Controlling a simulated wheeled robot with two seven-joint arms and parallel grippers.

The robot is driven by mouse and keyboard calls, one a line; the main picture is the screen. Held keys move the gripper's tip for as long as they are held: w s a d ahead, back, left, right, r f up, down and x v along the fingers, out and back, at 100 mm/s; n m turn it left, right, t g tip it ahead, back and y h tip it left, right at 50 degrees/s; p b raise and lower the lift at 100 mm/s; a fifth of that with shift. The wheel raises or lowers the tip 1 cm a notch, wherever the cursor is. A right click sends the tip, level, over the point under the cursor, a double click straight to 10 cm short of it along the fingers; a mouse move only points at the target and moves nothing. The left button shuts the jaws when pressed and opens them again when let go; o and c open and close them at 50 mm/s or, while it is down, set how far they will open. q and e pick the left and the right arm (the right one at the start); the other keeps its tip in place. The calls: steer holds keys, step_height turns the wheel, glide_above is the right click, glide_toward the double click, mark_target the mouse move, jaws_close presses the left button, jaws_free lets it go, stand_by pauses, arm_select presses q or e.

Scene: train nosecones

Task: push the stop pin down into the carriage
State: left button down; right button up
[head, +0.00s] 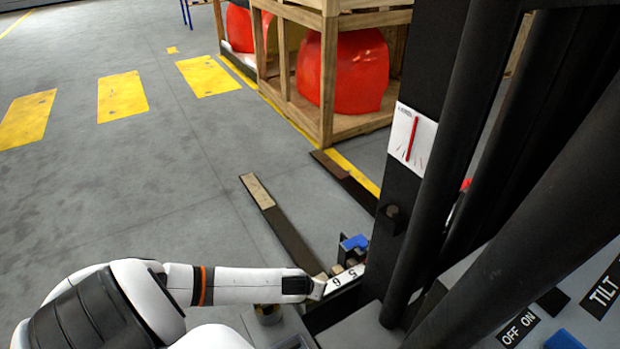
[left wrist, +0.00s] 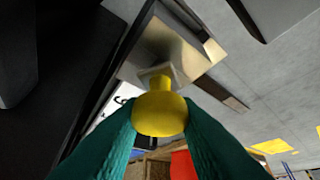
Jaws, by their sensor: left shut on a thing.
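The stop pin's round yellow knob (left wrist: 160,114) fills the middle of the left wrist view. Its narrower yellow neck meets a pale square collar (left wrist: 162,74) on a shiny metal part (left wrist: 170,45), which looks like the carriage. My left gripper's (left wrist: 160,125) green fingers are shut on the knob, one on each side. How deep the pin sits is hidden behind the knob. In the head view my left arm reaches from the left to the numbered white plate (head: 345,277) beside the mast; the pin and fingertips cannot be made out there. My right gripper is not in view.
A black mast (head: 425,150) with a red-needle gauge (head: 411,137) stands at the right. A dark fork (head: 285,230) extends over the open grey floor. A wooden crate (head: 328,70) holds red nosecones (head: 355,72). OFF/ON and TILT labels (head: 518,328) lie at lower right.

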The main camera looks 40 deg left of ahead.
arm_select(q)
steer(key=shift+f, duration=0.4)
steer(key=c, duration=1)
jaws_free()
steer(key=shift+c, duration=0.2)
steer(key=p+v, duration=0.2)
steer(key=v, duration=1)
